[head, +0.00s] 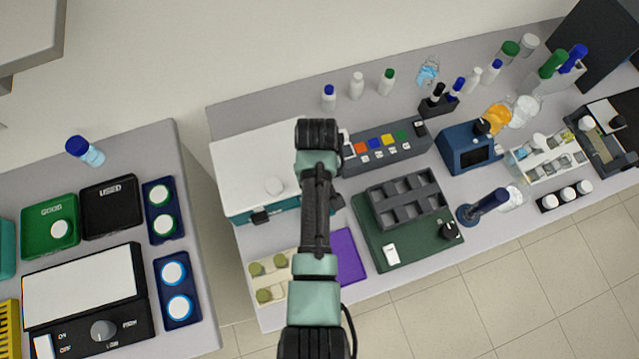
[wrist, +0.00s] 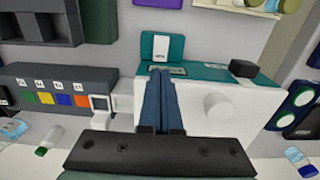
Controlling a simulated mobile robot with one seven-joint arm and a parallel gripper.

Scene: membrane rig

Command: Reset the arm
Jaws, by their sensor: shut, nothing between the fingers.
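My gripper (wrist: 160,76) shows in the wrist view with its two dark blue fingers together and nothing between them. The fingers appear over a white-topped teal machine (wrist: 258,108), apparently above it; I cannot tell the gap. In the head view, my arm (head: 316,225) reaches up the middle of the picture, its wrist end over the right part of the same machine (head: 245,160). The fingers cannot be made out there.
A grey block with coloured buttons (head: 385,150) stands right of the arm. A green mat (head: 385,255) bears a dark compartment tray (head: 405,200). Bottles (head: 357,86) line the back. A floor gap separates the left bench (head: 195,260); a purple pad (head: 348,257) lies near the front.

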